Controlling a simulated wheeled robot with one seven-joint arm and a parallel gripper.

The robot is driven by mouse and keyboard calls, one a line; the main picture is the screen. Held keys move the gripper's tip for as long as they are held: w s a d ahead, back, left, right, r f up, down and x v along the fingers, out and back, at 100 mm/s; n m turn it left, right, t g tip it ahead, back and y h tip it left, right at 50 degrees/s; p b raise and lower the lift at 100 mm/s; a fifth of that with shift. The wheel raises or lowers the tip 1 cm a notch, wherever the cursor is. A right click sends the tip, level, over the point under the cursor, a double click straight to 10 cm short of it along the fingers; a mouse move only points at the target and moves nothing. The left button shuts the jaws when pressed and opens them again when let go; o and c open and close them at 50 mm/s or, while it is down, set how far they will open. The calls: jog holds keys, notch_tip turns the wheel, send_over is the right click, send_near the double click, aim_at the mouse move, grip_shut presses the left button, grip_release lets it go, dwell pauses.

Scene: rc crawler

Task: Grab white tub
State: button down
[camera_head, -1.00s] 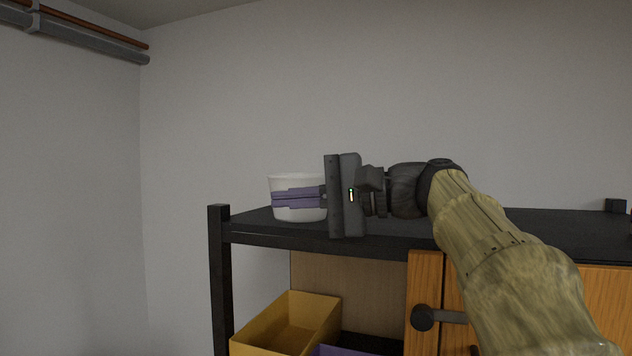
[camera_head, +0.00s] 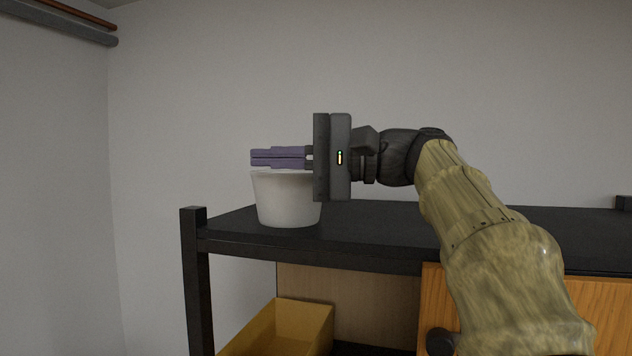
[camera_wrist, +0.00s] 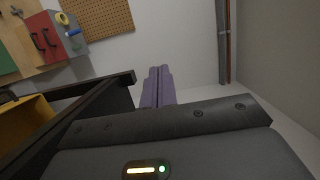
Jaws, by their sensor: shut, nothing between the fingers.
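The white tub (camera_head: 288,202) stands upright on the black shelf top (camera_head: 375,228), near its left end. My gripper (camera_head: 254,158) has purple fingers, which are shut with nothing between them. In the head view the fingers lie level across the picture at the height of the tub's rim, just above it. I cannot tell whether they touch the rim. In the wrist view the purple fingers (camera_wrist: 158,84) are together, and the tub does not show there.
A yellow bin (camera_head: 290,325) sits on the lower level under the shelf top. A wooden cabinet door (camera_head: 600,305) is at the right. A black shelf post (camera_head: 195,270) stands at the left end. The shelf top right of the tub is mostly clear.

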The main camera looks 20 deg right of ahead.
jog(key=w+d+p, duration=1.1)
jog(key=w+p, duration=0.5)
jog(key=w, duration=0.1)
jog(key=f+b, duration=0.3)
jog(key=f, duration=0.2)
jog(key=shift+d+f, duration=0.1)
jog(key=shift+d, duration=0.1)
jog(key=shift+s+b, duration=0.15)
jog(key=shift+b, duration=0.2)
jog(key=shift+s+a, duration=0.3)
jog(key=shift+s, duration=0.05)
jog(key=shift+w, duration=0.1)
